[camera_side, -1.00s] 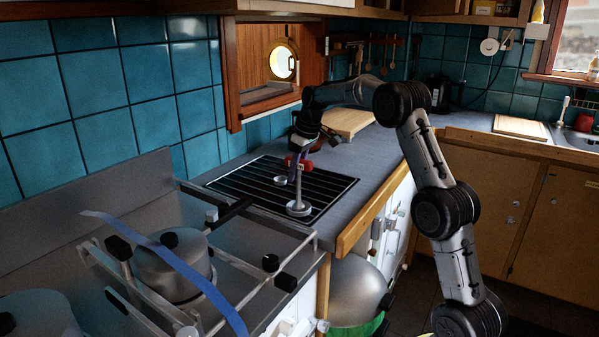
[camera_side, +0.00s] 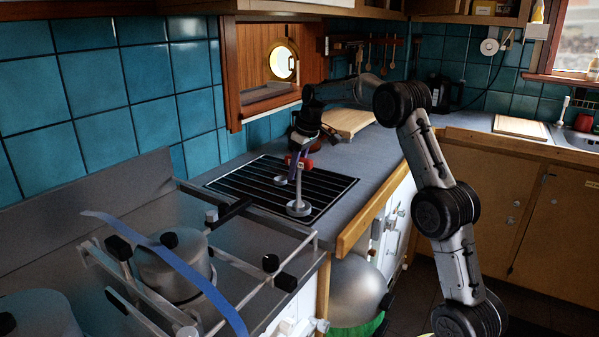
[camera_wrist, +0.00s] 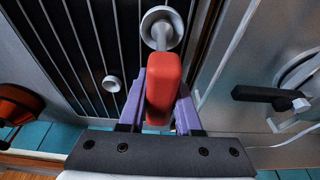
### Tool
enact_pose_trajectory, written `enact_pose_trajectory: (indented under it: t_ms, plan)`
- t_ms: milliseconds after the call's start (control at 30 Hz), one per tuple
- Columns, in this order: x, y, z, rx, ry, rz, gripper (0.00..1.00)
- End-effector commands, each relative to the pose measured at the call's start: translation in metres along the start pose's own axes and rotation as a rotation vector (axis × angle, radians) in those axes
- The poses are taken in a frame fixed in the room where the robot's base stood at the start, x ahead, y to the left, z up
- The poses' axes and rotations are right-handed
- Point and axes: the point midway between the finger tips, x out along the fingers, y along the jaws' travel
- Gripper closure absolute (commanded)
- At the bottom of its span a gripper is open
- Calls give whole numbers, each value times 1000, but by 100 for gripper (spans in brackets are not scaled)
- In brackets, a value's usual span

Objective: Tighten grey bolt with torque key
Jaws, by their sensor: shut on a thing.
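A torque key with a red handle (camera_wrist: 164,85) is in my gripper (camera_wrist: 160,112), whose purple fingers are shut on the handle from both sides. In the side view the red handle (camera_side: 307,163) is between my gripper (camera_side: 296,160) and a grey upright shaft. The grey bolt (camera_side: 298,208) has a wide round base on the black slatted panel. In the wrist view the bolt's round base (camera_wrist: 150,15) shows just beyond the handle. The handle hides the lower joint, so I cannot tell whether key and bolt touch.
A smaller grey round piece (camera_side: 281,180) sits on the black slatted panel (camera_side: 250,192). A stove with rails and a pot (camera_side: 175,265) stands at the front left. A wooden board (camera_side: 348,122) lies behind. Counter right of the panel is clear.

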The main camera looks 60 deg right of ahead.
Motion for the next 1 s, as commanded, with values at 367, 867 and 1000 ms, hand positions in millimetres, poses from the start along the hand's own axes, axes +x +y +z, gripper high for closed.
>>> enact_pose_trajectory:
  t_ms: [367, 867, 1000]
  plan:
    - [-22, 0, -7, 0, 6, 2, 100]
    - [-50, 0, -14, 0, 2, 1, 100]
    - [-50, 0, -14, 0, 2, 1, 100]
